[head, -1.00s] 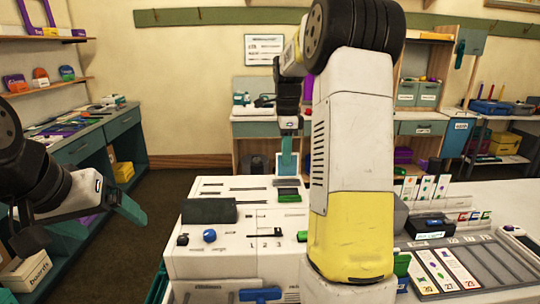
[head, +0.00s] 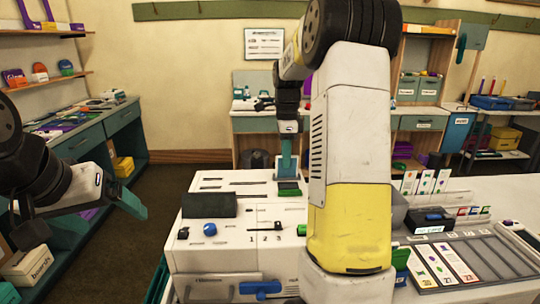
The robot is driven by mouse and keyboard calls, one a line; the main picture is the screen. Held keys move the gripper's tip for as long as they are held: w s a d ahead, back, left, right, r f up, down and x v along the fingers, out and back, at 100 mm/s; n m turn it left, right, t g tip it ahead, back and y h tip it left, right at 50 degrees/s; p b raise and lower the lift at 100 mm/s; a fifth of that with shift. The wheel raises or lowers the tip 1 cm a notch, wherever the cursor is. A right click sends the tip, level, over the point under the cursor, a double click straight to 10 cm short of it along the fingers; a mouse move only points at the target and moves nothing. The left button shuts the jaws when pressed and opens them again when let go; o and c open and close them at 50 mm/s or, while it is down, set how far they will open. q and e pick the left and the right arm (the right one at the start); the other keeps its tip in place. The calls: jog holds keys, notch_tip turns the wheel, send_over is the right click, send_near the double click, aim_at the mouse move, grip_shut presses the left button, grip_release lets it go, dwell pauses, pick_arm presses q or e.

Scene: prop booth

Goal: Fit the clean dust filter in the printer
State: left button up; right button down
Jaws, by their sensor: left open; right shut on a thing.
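The printer (head: 232,259) is a white box with slots in its top, a dark panel, a blue knob and marks 1, 2, 3. My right gripper (head: 287,168), with teal fingers, is over the printer's far right part. It is shut on a small grey piece (head: 287,176), apparently the dust filter, though its shape is mostly hidden. A green and dark piece (head: 289,188) lies just below on the printer top; I cannot tell whether they touch. My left gripper (head: 128,203) is open and empty, left of the printer, with one teal finger clear. My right arm hides the printer's right side.
A tray of labelled cards (head: 465,261) and a dark box (head: 429,222) stand on the counter to the right. A blue handle (head: 260,288) shows at the printer's front. A teal workbench (head: 105,145) stands at the left. The floor between it and the printer is clear.

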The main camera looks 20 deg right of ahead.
jog(key=shift+f, duration=1.3)
jog(key=shift+f, duration=0.2)
jog(key=c, duration=1.4)
grip_release()
jog(key=shift+r, duration=3.9)
